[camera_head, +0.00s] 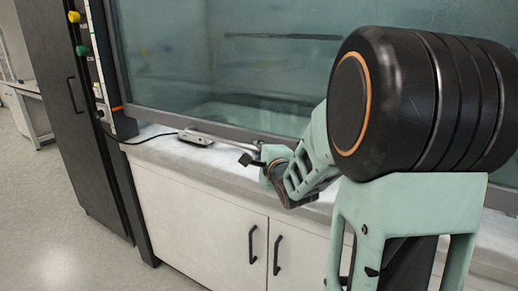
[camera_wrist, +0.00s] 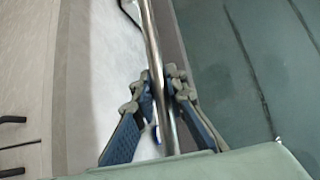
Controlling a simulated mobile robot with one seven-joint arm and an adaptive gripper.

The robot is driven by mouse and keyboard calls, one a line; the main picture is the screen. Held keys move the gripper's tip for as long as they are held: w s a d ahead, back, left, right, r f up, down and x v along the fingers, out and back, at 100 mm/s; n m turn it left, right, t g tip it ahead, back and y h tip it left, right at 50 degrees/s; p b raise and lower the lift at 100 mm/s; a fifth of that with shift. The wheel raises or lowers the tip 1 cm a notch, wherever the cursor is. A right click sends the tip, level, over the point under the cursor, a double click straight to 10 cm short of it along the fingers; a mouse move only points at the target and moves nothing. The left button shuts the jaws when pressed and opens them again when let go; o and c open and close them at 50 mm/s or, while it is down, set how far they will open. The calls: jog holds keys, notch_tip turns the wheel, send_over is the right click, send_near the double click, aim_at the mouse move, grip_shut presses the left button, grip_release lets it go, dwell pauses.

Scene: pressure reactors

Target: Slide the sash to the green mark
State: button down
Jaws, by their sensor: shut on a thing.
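The sash (camera_head: 220,60) is a large greenish glass pane in a dark frame, and its lower edge sits low, a little above the white work surface. Its metal bar handle (camera_head: 228,142) runs along the lower edge, and it also crosses the wrist view as a shiny rod (camera_wrist: 152,45). My gripper (camera_wrist: 166,78) is shut on the bar, with a blue-padded finger on each side. In the head view my wrist mostly hides the fingers. An orange-red mark (camera_head: 117,108) shows on the left post. I cannot make out a green mark on the post.
A yellow knob (camera_head: 74,17) and a green knob (camera_head: 81,50) stick out from the left side panel. White cupboards (camera_head: 195,205) with black handles stand below the counter (camera_head: 155,150). A dark cabinet (camera_head: 65,90) stands at the left, with open floor (camera_head: 50,220) before it.

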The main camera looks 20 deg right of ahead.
jog(key=p, duration=2.6)
send_near(259, 33)
jog(key=w, duration=0.1)
jog(key=w+a+f, duration=0.1)
jog(key=w, duration=0.1)
jog(key=shift+w+a+f, duration=0.15)
jog(key=shift+w, duration=0.25)
jog(key=c, duration=1.9)
grip_release()
jog(key=shift+f, duration=0.1)
jog(key=shift+c, duration=0.2)
